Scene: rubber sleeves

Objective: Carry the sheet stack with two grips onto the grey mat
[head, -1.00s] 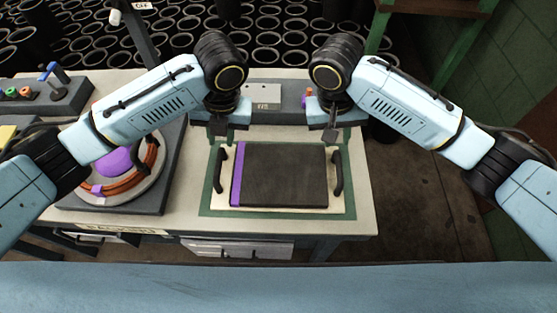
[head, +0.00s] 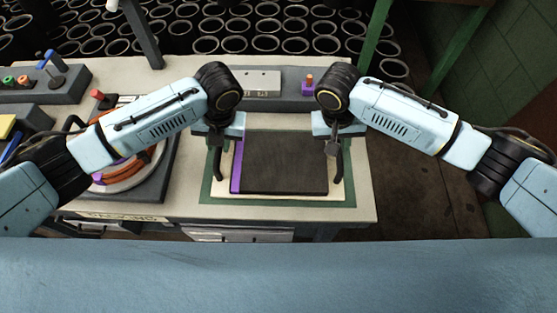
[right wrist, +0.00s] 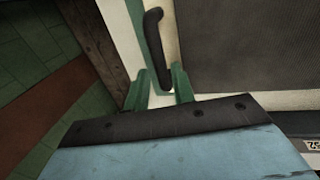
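The dark sheet stack (head: 285,165) with a purple left edge lies flat on a cream board (head: 290,197) over a green mat (head: 352,187). A black handle stands at each side, the left handle (head: 217,166) and the right handle (head: 339,166). My left gripper (head: 216,142) is at the far end of the left handle; its finger gap is hidden. My right gripper (head: 333,146) is at the right handle. In the right wrist view its green fingers (right wrist: 161,88) are apart, with the handle's end between them. I cannot make out a grey mat.
A grey base (head: 152,190) with orange rings stands left of the stack. A grey console (head: 290,88) runs behind it. The bench's front edge is close to the board. Bare bench top (head: 190,205) shows between the board and the grey base.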

